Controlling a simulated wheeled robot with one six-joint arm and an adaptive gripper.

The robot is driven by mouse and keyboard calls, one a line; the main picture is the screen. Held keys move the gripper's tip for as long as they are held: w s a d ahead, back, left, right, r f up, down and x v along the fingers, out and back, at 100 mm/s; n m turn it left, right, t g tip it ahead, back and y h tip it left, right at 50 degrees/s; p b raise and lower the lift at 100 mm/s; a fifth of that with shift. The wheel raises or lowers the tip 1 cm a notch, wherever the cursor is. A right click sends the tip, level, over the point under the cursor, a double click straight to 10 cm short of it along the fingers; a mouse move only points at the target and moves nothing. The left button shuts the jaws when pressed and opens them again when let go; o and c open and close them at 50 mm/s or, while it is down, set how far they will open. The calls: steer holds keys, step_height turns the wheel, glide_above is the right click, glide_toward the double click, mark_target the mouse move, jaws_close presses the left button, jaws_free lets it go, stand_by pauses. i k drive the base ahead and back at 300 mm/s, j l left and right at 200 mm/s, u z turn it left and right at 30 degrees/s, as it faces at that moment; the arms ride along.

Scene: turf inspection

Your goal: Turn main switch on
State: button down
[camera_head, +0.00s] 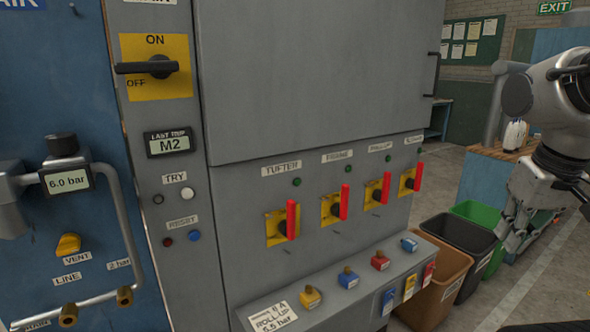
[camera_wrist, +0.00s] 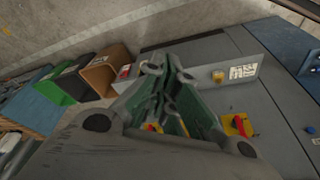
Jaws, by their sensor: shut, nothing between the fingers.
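The main switch (camera_head: 160,67) is a black rotary handle on a yellow plate marked ON at the top and OFF at the left. It is high on the grey cabinet, at the upper left of the head view. Its handle lies roughly level, its long end pointing left just above the OFF mark. My gripper (camera_head: 512,238) is at the right of the head view, well away from the switch and pointing down. In the wrist view my gripper (camera_wrist: 166,68) has its fingers together with nothing between them. The main switch does not show clearly there.
Several red-handled switches (camera_head: 291,220) with upright handles sit lower on the cabinet. A ledge with coloured blocks (camera_head: 380,260) juts out below them. Brown (camera_head: 440,284), black (camera_head: 466,245) and green (camera_head: 478,215) bins stand beside the cabinet. A blue panel with pipes (camera_head: 122,200) is at left.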

mark_target(159, 66)
steer(key=u, duration=1.25)
